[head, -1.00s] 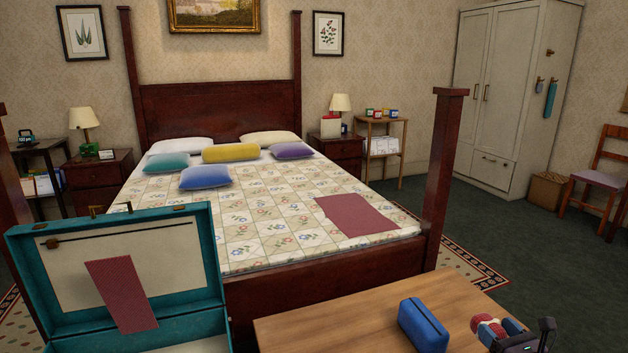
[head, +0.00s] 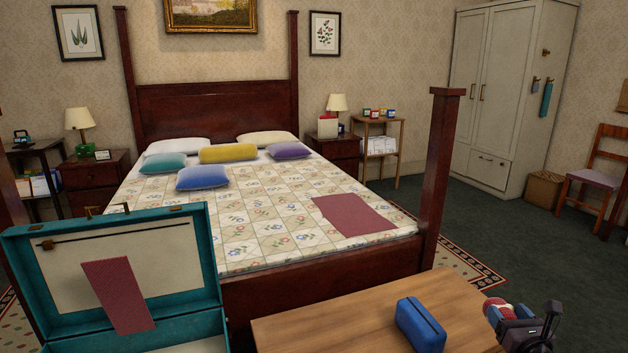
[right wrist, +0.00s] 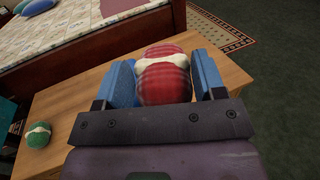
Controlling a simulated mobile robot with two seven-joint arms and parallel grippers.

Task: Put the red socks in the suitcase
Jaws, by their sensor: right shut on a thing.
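The red socks (right wrist: 163,82), a rolled ball with a white band, sit between the blue fingers of my right gripper (right wrist: 163,85) in the right wrist view. The gripper is shut on them. In the head view, my right gripper (head: 503,315) is at the table's right end, with part of the red socks (head: 492,304) showing beyond it. The teal suitcase (head: 211,255) stands open at the lower left, its lid raised. The bottom of its inside is cut off by the frame. My left gripper is not in view.
A blue pouch (head: 421,325) lies on the wooden table (head: 330,325), between the suitcase and my right gripper. A green rolled ball (right wrist: 38,135) with a pale band is on the table in the right wrist view. The bed (head: 290,285) stands behind, with a tall corner post (head: 438,180).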

